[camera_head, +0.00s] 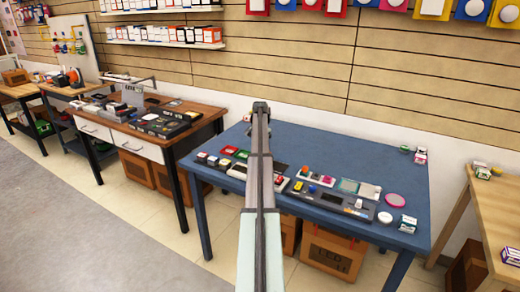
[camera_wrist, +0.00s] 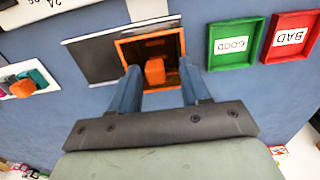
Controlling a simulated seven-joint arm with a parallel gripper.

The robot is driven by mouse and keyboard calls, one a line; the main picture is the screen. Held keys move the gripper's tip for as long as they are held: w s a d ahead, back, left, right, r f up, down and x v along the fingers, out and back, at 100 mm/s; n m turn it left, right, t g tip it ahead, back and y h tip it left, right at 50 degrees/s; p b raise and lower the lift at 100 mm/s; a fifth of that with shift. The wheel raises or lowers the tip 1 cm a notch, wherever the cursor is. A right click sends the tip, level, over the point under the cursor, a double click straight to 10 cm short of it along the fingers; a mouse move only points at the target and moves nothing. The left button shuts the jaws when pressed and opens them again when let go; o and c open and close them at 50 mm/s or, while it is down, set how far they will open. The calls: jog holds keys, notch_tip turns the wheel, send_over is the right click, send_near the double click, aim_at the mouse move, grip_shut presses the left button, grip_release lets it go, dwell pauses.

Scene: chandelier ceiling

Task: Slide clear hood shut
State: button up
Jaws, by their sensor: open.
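In the wrist view, an orange-framed open box (camera_wrist: 178,40) with an orange block (camera_wrist: 155,71) inside lies below my gripper (camera_wrist: 159,67). My gripper is open, one finger at each side of the block, with nothing seen gripped; I cannot tell whether its fingertips touch the box. A dark grey, smooth panel (camera_wrist: 92,60) lies flat beside the box, at its left; it may be the clear hood, but I cannot tell for sure. In the head view my arm hides the gripper and the box, and a dark panel (camera_head: 281,168) shows just right of the arm.
A green GOOD tray (camera_wrist: 233,44) and a red BAD tray (camera_wrist: 290,37) sit right of the box. The blue table (camera_head: 335,150) carries button panels (camera_head: 331,199), a pink disc (camera_head: 395,200) and small boxes. Its back right is mostly clear.

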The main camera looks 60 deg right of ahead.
notch_tip(320, 180, up, 14)
jog(key=shift+f, duration=0.15)
dwell(0.4)
notch_tip(320, 180, up, 5)
dwell(0.9)
jog(key=shift+c, duration=0.3)
grip_shut()
dwell(1.1)
